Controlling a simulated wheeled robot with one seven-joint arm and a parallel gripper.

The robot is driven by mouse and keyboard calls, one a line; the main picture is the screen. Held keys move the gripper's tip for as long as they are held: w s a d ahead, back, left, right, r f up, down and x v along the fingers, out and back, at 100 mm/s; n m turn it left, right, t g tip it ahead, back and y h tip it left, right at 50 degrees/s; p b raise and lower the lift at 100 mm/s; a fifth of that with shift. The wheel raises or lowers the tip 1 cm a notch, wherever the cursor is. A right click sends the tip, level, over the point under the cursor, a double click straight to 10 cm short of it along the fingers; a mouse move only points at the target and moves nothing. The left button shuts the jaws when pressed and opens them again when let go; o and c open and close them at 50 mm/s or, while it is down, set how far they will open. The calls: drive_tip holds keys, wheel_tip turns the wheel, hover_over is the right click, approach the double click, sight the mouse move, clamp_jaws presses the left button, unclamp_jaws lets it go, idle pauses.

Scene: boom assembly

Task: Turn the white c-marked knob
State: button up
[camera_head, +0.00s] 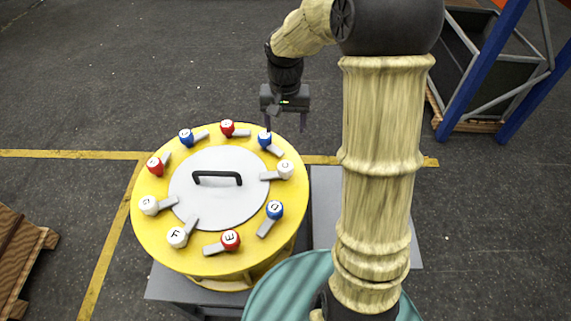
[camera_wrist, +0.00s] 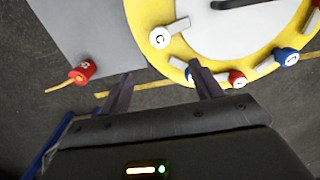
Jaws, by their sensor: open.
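The white C-marked knob (camera_head: 285,169) sits on the right side of the round yellow disc (camera_head: 160,238), with its grey lever pointing left toward the disc's center. In the wrist view the same knob (camera_wrist: 160,38) shows at upper middle, with its lever beside it. My gripper (camera_head: 286,122) is open and empty, above and beyond the disc's upper right edge in the head view. Its two fingers also show in the wrist view (camera_wrist: 163,82), spread apart. The C knob lies ahead of the gap between them, and neither finger appears to touch it.
A blue knob (camera_head: 264,138) and blue D knob (camera_head: 275,209) flank the C knob. Other red, white and blue knobs ring the disc. A black handle (camera_head: 218,177) rises from its center. A red knob-like part (camera_wrist: 82,71) shows at left in the wrist view.

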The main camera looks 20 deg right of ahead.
sight(285, 165)
wheel_tip(285, 165, down, 17)
drive_tip(key=shift+f+p, duration=0.2)
drive_tip(key=shift+p, duration=1.05)
drive_tip(key=c, duration=1)
